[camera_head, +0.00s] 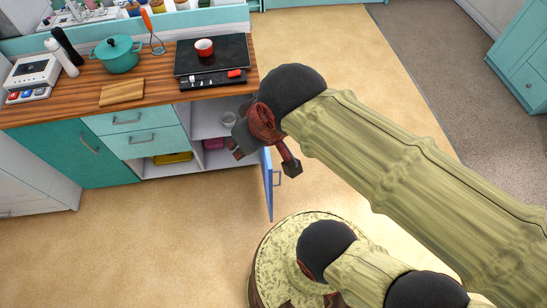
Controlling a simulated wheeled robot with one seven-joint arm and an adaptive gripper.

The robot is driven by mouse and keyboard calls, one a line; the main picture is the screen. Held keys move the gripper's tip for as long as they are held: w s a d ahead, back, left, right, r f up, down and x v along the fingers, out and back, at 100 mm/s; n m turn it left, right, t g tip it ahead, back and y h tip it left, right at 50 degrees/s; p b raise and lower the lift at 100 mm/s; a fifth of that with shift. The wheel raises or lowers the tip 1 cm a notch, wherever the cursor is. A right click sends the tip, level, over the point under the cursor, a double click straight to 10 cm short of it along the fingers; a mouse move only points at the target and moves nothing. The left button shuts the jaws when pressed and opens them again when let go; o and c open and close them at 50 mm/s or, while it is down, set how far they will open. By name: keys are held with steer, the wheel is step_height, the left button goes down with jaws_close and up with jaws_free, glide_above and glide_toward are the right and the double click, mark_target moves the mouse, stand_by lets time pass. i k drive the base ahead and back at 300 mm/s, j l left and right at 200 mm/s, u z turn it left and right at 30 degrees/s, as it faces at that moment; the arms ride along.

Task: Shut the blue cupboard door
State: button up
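The blue cupboard door (268,190) stands open, swung out from the right end of the counter unit, and I see it nearly edge-on. Its handle (278,178) shows on the right side. The open cupboard (210,125) behind it shows pale shelves. My gripper (264,160) is above the door's upper part, between the camera and the cupboard opening.
Teal drawers (145,140) are left of the opening.

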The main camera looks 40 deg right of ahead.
mark_target(269, 166)
steer(key=k+l, duration=0.55)
steer(key=l, duration=0.25)
steer(key=k+l, duration=0.3)
steer(key=l, duration=0.1)
